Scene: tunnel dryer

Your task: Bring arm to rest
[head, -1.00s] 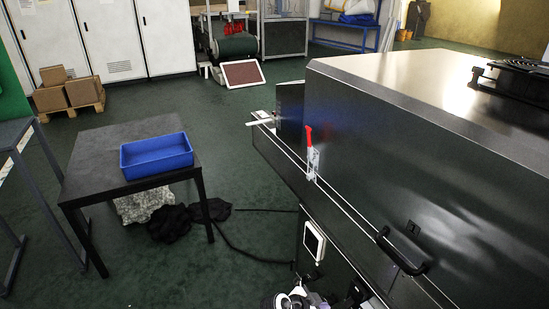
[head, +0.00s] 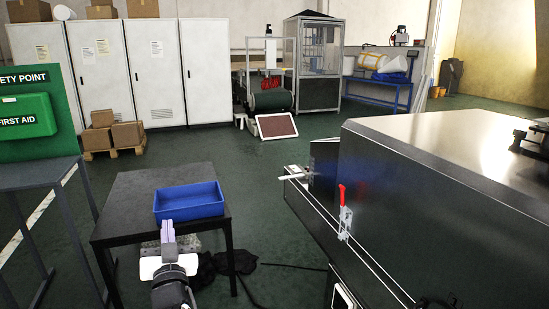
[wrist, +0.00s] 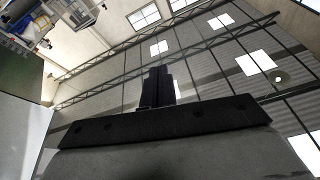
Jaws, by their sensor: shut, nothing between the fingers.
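My gripper (head: 168,230) points upward in front of the black table (head: 125,215) in the head view, with my wrist below it. In the wrist view its dark fingers (wrist: 157,88) are together, with nothing between them. Beyond them the wrist view shows the ceiling, roof beams and bright windows. In the head view my gripper overlaps the near side of the blue bin (head: 190,201), which stands on the black table. I cannot tell how far my gripper is from the table edge.
The steel dryer housing (head: 440,180) fills the right, with a red-handled clamp (head: 343,210) on its side. A green first aid stand (head: 30,120) is at the left. Cardboard boxes (head: 112,133) sit on a pallet by the white cabinets (head: 155,70). Green floor lies open between.

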